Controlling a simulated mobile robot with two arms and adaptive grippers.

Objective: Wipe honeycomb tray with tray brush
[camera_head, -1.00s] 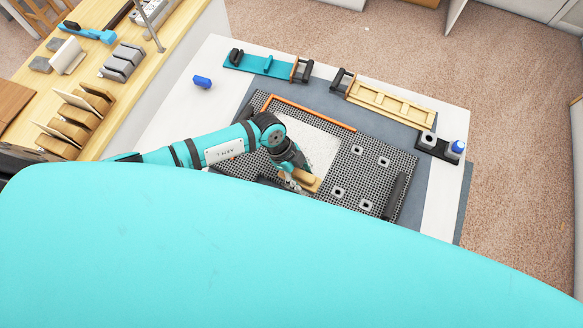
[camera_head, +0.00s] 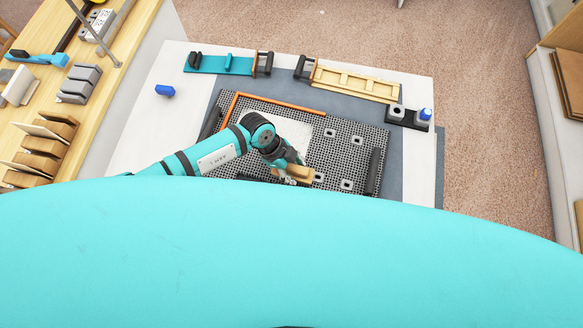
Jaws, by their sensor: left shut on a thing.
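The honeycomb tray (camera_head: 345,150) is a dark perforated bed on a grey mat on the white table. An orange strip (camera_head: 275,101) runs along its far and left edges. A white sheet (camera_head: 292,131) lies on its middle. My left gripper (camera_head: 290,173) is over the near part of the tray, shut on the tray brush (camera_head: 299,173), which has a tan wooden body. The brush is low over the tray by the sheet's near edge; I cannot tell whether its underside touches. My teal body hides the tray's near edge. My right gripper is not in view.
Several small grey blocks (camera_head: 329,139) sit on the tray's right half. A blue object (camera_head: 165,90) lies at left. A wooden bench stands further left.

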